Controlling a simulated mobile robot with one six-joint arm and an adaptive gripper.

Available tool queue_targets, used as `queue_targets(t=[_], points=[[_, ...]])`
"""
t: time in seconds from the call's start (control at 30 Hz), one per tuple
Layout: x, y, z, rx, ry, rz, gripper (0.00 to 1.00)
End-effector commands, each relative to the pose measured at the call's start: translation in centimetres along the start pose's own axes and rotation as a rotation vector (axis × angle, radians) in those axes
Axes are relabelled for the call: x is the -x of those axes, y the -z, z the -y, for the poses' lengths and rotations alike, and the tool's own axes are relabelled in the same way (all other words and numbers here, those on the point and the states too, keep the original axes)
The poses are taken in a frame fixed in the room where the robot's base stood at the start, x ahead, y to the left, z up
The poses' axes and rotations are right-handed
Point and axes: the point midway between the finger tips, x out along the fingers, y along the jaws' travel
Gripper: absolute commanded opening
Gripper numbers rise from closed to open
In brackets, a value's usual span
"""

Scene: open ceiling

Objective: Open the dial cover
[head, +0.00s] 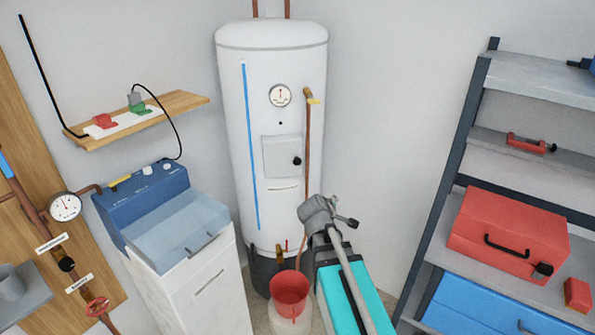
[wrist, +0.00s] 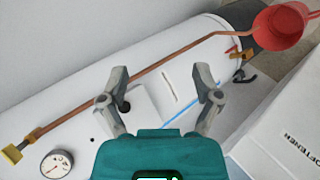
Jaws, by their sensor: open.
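The dial cover (head: 275,158) is a pale square panel on the front of the white water tank (head: 262,205). A black knob (head: 297,161) sits at its right side. In the wrist view the cover (wrist: 142,108) lies partly between the fingers of my gripper (wrist: 161,78), and the knob (wrist: 124,106) shows right beside the left finger. The gripper is open with nothing between its fingers. I cannot tell whether the left finger touches the knob. The cover looks flat and shut against the tank.
A round gauge (head: 280,95) sits above the cover. A copper pipe (head: 308,140) runs down the tank's right side.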

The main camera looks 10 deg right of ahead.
Motion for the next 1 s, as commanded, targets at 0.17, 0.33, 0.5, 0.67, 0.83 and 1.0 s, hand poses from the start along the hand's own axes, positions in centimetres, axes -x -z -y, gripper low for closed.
queue_targets(t=[0.17,0.33,0.5,0.67,0.83,1.0], points=[[-2.4,2.3,-2.9,0.332,-0.252,-0.065,0.82],[-3.2,5.2,-5.0,0.675,-0.480,-0.101,0.82],[-3.5,8.4,-5.6,1.033,-0.693,-0.120,0.82],[-3.6,11.0,-5.0,1.316,-0.848,-0.126,0.82],[-3.6,12.4,-4.4,1.486,-0.936,-0.128,0.82],[-3.4,12.7,-4.3,1.529,-0.957,-0.129,0.82]])
